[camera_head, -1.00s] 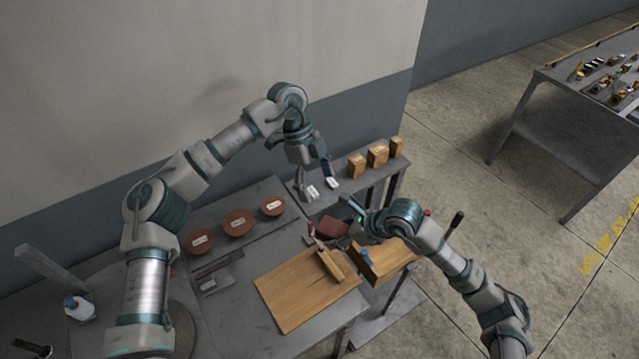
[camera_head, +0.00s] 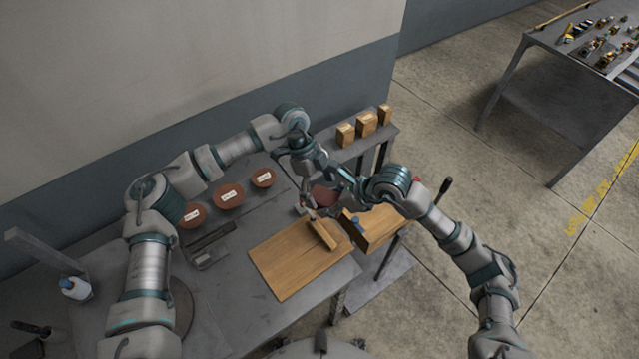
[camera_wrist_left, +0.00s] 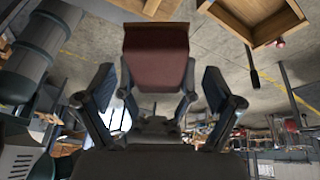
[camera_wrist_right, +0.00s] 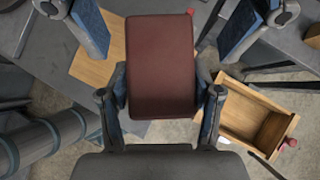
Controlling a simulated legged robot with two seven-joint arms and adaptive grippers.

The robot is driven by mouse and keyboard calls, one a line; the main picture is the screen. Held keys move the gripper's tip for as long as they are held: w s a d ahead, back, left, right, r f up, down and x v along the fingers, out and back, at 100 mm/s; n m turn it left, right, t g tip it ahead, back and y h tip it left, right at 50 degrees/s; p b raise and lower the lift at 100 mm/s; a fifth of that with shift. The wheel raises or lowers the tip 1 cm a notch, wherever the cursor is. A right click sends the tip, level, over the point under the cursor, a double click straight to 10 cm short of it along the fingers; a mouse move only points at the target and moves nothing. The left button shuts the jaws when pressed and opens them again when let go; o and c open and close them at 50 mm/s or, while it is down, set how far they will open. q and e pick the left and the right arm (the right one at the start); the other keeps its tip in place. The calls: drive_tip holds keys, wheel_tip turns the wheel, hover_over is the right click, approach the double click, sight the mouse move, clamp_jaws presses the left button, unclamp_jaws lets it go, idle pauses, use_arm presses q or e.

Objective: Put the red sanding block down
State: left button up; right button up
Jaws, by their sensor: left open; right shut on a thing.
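The red sanding block (camera_head: 325,195) is held in the air above the bench, near the wooden board. My right gripper (camera_wrist_right: 161,90) is shut on its near end in the right wrist view, one finger on each side of the block (camera_wrist_right: 160,60). My left gripper (camera_head: 326,190) is open at the block's other end. Its blue-padded fingers stand apart on either side of the block in the right wrist view. In the left wrist view the block (camera_wrist_left: 155,58) shows between and beyond the open left fingers (camera_wrist_left: 157,95). The arms partly hide the block in the head view.
The wooden board (camera_head: 290,262) lies on the grey bench (camera_head: 235,315), with a wooden piece (camera_head: 322,236) on it. An open wooden box (camera_head: 378,232) is at its right. Three labelled red-brown discs (camera_head: 228,196) and three wooden blocks (camera_head: 366,124) stand behind.

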use_arm(q)
drive_tip(key=shift+d, duration=0.1)
drive_tip(key=c, duration=1.2)
use_arm(e)
drive_tip(key=shift+d, duration=0.1)
use_arm(q)
drive_tip(key=shift+d, duration=0.15)
drive_tip(key=shift+c, duration=0.4)
use_arm(e)
drive_tip(key=o, duration=1.6)
drive_tip(key=shift+d, duration=0.1)
